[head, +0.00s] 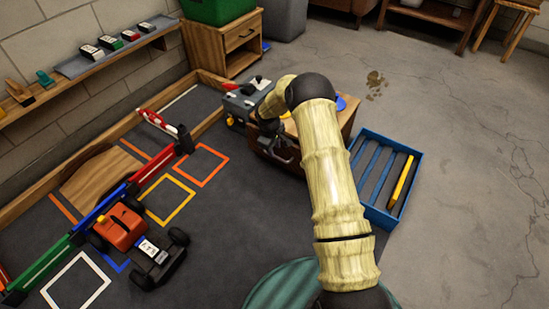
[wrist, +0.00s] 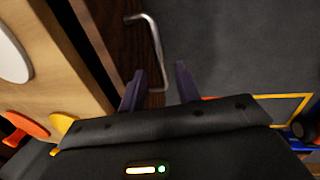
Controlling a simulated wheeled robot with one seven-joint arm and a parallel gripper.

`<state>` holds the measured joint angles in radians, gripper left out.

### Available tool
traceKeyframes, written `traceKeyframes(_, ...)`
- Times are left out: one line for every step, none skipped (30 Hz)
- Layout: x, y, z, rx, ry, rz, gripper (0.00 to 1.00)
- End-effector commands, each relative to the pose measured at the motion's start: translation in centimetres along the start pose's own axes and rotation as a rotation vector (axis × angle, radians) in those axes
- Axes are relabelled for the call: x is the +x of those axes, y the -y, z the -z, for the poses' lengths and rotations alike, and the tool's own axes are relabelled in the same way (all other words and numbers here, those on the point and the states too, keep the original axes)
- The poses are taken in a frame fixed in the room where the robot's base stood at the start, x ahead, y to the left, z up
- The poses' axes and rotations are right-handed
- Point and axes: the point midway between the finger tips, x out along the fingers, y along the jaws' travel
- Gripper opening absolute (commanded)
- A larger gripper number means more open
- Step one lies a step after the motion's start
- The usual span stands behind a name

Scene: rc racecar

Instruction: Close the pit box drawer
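The pit box (head: 347,119) is a wooden cabinet in the middle of the head view, partly hidden behind my arm. Its dark brown drawer (head: 277,153) faces left there. In the wrist view the drawer front (wrist: 122,32) stands out from the light wood top (wrist: 62,70), with a dark gap between, so it looks partly open. A silver bar handle (wrist: 152,38) is on the drawer front. My gripper (wrist: 158,85) has its two dark fingers apart, with the handle's near end showing between them. I cannot tell whether they touch it.
A blue slatted tray (head: 379,172) lies on the floor right of the pit box. An orange and black racecar (head: 130,235) and coloured floor squares (head: 168,202) are at left. A grey toolbox (head: 240,100) stands behind. Open concrete floor (head: 470,180) lies to the right.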

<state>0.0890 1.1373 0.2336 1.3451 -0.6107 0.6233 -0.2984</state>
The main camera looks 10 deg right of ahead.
Motion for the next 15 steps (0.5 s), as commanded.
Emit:
traceKeyframes(1.5, 0.1, 0.0, 0.001, 0.0, 0.001, 0.33)
traceKeyframes(1.9, 0.1, 0.0, 0.001, 0.0, 0.001, 0.33)
traceKeyframes(2.5, 0.1, 0.0, 0.001, 0.0, 0.0, 0.33)
traceKeyframes(2.9, 0.1, 0.0, 0.001, 0.0, 0.0, 0.33)
traceKeyframes(3.2, 0.1, 0.0, 0.0, 0.0, 0.0, 0.33)
traceKeyframes(3.5, 0.1, 0.0, 0.0, 0.0, 0.0, 0.33)
traceKeyframes(3.7, 0.0, 0.0, 0.0, 0.0, 0.0, 0.33)
traceKeyframes(3.9, 0.0, 0.0, 0.0, 0.0, 0.0, 0.33)
traceKeyframes(4.0, 0.0, 0.0, 0.0, 0.0, 0.0, 0.33)
traceKeyframes(4.1, 0.0, 0.0, 0.0, 0.0, 0.0, 0.33)
traceKeyframes(4.1, 0.0, 0.0, 0.0, 0.0, 0.0, 0.33)
traceKeyframes(4.1, 0.0, 0.0, 0.0, 0.0, 0.0, 0.33)
traceKeyframes(4.1, 0.0, 0.0, 0.0, 0.0, 0.0, 0.33)
traceKeyframes(4.1, 0.0, 0.0, 0.0, 0.0, 0.0, 0.33)
traceKeyframes(4.0, 0.0, 0.0, 0.0, 0.0, 0.0, 0.33)
